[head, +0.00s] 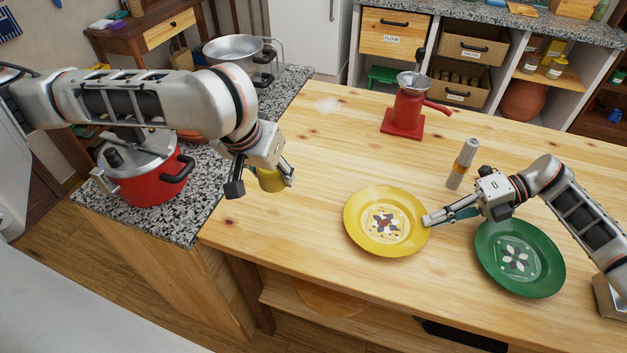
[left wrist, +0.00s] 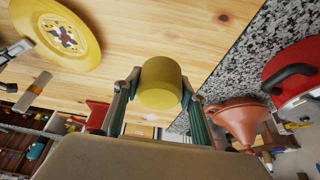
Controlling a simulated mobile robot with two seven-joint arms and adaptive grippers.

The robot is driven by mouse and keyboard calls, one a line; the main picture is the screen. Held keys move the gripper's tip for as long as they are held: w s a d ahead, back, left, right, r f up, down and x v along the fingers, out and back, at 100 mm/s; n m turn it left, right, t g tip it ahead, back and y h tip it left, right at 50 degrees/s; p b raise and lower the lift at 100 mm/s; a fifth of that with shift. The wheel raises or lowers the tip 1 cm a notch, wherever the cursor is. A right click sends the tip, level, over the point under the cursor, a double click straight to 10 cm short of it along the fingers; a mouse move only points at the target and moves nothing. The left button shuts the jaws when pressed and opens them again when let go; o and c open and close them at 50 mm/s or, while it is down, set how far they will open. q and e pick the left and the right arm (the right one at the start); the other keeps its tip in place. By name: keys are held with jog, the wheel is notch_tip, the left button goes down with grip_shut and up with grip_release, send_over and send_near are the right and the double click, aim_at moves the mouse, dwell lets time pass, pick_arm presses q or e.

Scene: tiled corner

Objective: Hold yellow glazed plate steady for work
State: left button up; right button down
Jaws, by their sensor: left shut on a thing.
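The yellow glazed plate (head: 359,232), with a dark and white flower pattern, lies flat on the wooden table. It also shows in the left wrist view (left wrist: 84,52). My right gripper (head: 427,220) has its fingertips at the plate's right rim. I cannot tell whether they pinch the rim or only touch it. My left gripper (head: 263,181) is shut on a yellow cylinder (head: 271,181), left of the plate. In the left wrist view the yellow cylinder (left wrist: 160,83) sits between the two fingers of my left gripper (left wrist: 160,98).
A green plate (head: 541,277) lies just right of the yellow one. A grey cylindrical tool (head: 462,163) stands behind my right gripper. A red grinder (head: 405,112) is at the back. A red pot (head: 150,184) stands on the granite counter. The table's left middle is clear.

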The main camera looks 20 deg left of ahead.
pick_arm(q)
jog(key=w+d+f+m+h, duration=0.15)
jog(key=w+d+m, duration=0.25)
jog(key=d, duration=0.6)
jog(key=m+g+h, duration=0.1)
jog(key=m+h, duration=0.1)
jog(key=m, duration=0.3)
send_over(382, 218)
jog(key=s, duration=0.1)
jog(key=f, duration=0.1)
jog(key=shift+s+a+f, duration=0.1)
jog(key=shift+a+f, duration=0.1)
jog(key=shift+f, duration=1.45)
jog(key=shift+a+f, duration=0.2)
jog(key=shift+f, duration=1.45)
jog(key=shift+d+f, duration=0.25)
jog(key=shift+f, duration=0.65)
jog(key=shift+s+d, duration=0.1)
jog(key=shift+d, duration=1.4)
jog(key=shift+c, duration=0.5)
jog(key=shift+a, duration=1.75)
jog(key=shift+d, duration=1.9)
jog(key=a, duration=0.4)
notch_tip(382, 218, up, 8)
jog(key=shift+d+r, duration=0.1)
